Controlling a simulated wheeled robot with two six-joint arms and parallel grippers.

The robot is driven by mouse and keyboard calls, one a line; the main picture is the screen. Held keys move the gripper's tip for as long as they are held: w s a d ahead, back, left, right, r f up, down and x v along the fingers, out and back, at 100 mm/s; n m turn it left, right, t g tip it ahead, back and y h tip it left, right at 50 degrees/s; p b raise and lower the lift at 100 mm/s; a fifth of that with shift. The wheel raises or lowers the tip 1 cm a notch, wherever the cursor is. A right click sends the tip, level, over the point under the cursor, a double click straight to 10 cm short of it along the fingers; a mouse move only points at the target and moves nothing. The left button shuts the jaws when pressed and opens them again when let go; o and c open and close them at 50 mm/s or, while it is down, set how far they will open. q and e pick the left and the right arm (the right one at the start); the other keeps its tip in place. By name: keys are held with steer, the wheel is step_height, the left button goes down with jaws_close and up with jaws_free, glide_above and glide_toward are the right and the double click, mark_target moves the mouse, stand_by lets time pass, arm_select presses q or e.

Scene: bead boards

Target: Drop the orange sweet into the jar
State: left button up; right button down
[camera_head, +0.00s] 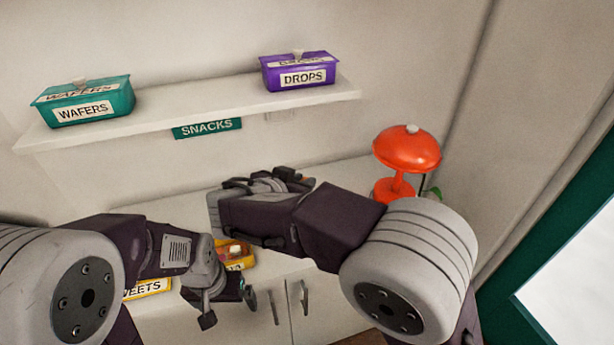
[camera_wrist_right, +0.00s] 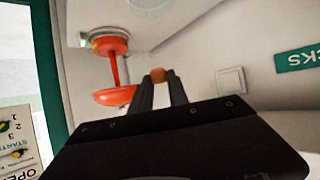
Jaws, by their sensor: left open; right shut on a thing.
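The orange sweet (camera_wrist_right: 158,75) is pinched between the fingertips of my right gripper (camera_wrist_right: 161,92) in the right wrist view. In the head view my right gripper (camera_head: 300,177) is raised over the counter below the shelf, and its fingers are largely hidden by its own arm. My left gripper (camera_head: 230,308) is open and empty, low at the counter's front. Just behind it is an amber-and-red container with a yellow label (camera_head: 238,262), partly covered by my left gripper. I cannot tell whether it is the jar. A yellow-edged SWEETS label (camera_head: 148,289) shows behind my left arm.
A shelf (camera_head: 215,108) holds a teal WAFERS box (camera_head: 85,104) and a purple DROPS box (camera_head: 299,74), both lidded. A teal SNACKS sign (camera_head: 207,128) is below it. A red lamp (camera_head: 406,150) stands on the counter (camera_head: 345,175) at the right.

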arm_select(q)
steer(key=shift+f+b, duration=0.3)
steer(key=shift+f, duration=0.2)
arm_select(e)
step_height(320, 180, down, 4)
steer(key=c, duration=1.2)
jaws_free()
